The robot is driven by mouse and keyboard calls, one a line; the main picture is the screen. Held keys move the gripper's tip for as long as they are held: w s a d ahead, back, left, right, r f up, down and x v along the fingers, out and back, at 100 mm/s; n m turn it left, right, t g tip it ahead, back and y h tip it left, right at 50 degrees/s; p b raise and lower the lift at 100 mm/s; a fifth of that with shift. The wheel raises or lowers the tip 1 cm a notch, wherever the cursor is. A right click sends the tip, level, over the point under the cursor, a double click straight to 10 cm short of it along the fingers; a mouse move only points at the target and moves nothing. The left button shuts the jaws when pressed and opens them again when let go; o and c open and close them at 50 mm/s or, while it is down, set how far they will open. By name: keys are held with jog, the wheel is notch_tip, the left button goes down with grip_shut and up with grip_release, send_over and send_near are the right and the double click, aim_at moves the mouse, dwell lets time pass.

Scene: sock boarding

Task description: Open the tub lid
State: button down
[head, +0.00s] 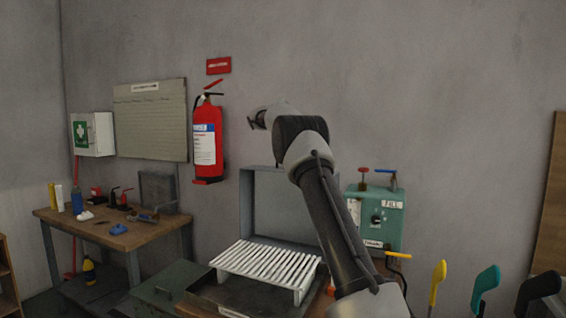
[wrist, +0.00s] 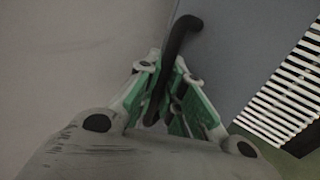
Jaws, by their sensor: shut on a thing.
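A grey panel (head: 262,205) stands upright behind a white slatted rack (head: 268,264), and looks like the raised tub lid. It also shows in the wrist view as a blue-grey surface (wrist: 242,45). A bent black handle (wrist: 184,35) runs along its left edge there. My gripper (wrist: 163,78) has green-padded fingers shut around the handle. In the head view my arm covers part of the panel's right side, and I cannot make out the grip on the handle. The dark tub body (head: 225,296) is partly visible below the rack.
A green flat cover with a handle (head: 168,287) lies left of the rack. A green control box (head: 376,218) stands right of my arm. A fire extinguisher (head: 206,140) hangs on the wall behind. A wooden bench (head: 120,237) with small items is at left.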

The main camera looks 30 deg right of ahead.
jog(key=shift+w+d+f, duration=0.1)
jog(key=shift+w+d, duration=0.15)
jog(key=shift+d, duration=0.1)
jog(key=c, duration=1.5)
grip_release()
jog(key=v, duration=1.2)
jog(key=shift+d, duration=0.1)
